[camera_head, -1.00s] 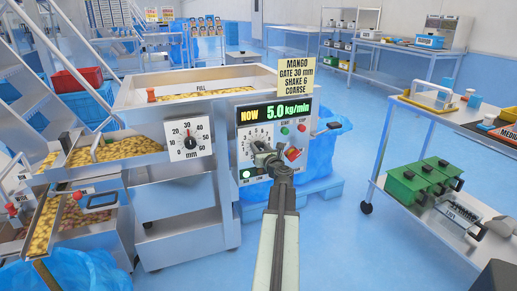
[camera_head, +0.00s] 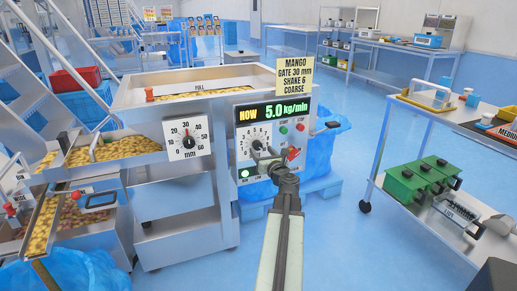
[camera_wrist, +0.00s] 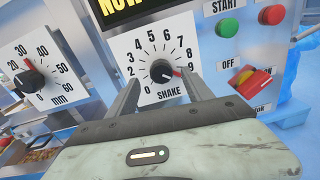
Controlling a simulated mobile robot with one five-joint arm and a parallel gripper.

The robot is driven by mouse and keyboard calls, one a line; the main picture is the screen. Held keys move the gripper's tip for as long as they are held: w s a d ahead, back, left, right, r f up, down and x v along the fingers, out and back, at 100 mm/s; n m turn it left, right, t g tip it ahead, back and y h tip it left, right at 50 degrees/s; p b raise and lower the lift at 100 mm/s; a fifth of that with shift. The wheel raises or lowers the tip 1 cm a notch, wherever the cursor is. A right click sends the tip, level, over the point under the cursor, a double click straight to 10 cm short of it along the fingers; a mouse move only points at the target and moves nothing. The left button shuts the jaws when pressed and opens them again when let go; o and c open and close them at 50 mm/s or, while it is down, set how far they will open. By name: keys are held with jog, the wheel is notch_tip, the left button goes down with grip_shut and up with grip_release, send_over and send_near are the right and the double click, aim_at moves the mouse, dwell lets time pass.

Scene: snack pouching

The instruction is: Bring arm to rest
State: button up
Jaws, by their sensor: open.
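My gripper (camera_head: 262,153) is in front of the machine's control panel (camera_head: 245,172). In the wrist view its two fingers (camera_wrist: 162,82) are apart with nothing between them. The white SHAKE dial (camera_wrist: 161,72) shows beyond and between the fingertips. Its red-tipped pointer is turned to the right side of the scale, near the high numbers; the gripper partly covers this dial in the head view. I cannot tell whether a finger touches the panel. The gate dial (camera_head: 190,139) in mm has its pointer near 30.
A yellow sign (camera_head: 294,78) reads mango, gate 30 mm, shake 6, coarse. Green START (camera_wrist: 227,27) and red STOP (camera_wrist: 271,14) buttons and a red-yellow OFF switch (camera_wrist: 252,82) are right of the dial. A cart (camera_head: 388,127) holds green boxes (camera_head: 405,185). Blue floor is open between.

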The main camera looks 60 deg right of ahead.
jog(key=shift+v, duration=1.25)
